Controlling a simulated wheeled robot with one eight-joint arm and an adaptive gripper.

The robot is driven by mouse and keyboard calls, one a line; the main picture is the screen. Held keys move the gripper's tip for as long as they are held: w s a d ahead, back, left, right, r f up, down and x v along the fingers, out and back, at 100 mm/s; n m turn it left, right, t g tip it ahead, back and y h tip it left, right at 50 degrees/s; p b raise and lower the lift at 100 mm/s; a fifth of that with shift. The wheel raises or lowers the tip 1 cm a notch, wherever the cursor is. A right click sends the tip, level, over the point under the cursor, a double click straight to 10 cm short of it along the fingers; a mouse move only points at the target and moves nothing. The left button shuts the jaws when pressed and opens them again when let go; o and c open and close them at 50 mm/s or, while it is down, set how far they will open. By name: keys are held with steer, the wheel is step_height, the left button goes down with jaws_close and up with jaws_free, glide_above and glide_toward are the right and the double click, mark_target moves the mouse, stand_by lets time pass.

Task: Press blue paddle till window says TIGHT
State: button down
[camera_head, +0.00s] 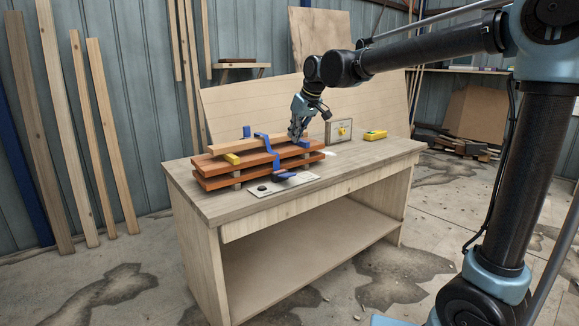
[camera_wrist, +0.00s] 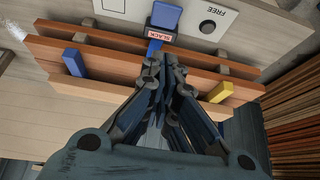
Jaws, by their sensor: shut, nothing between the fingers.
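The blue paddle (camera_head: 284,175) sits low at the front of the bench, at the bottom of a bent blue bar. In the wrist view the paddle (camera_wrist: 165,17) is at the top, beside a small window (camera_wrist: 160,36) that reads SLACK, upside down. My gripper (camera_head: 296,136) is shut and empty above the back right of the stacked red-brown wooden strips (camera_head: 220,174). In the wrist view my gripper (camera_wrist: 166,60) points toward the strips, with the paddle beyond its fingertips and apart from them.
A pale plate (camera_wrist: 190,20) with a black round knob (camera_wrist: 207,27) is marked FREE. A yellow block (camera_wrist: 221,91) and a blue block (camera_wrist: 75,62) are on the strips. A grey box (camera_head: 338,130) and a yellow object (camera_head: 375,135) stand at the back right. The bench (camera_head: 375,155) is clear at right.

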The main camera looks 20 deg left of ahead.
steer(key=shift+f, duration=0.1)
glide_above(285, 174)
steer(key=f, duration=0.8)
steer(key=shift+d+f, duration=0.35)
steer(key=shift+f, duration=0.05)
steer(key=f, duration=0.2)
steer(key=shift+s+d+f, duration=0.25)
steer(key=shift+d+f, duration=0.3)
steer(key=shift+f, duration=0.3)
steer(key=shift+s, duration=0.25)
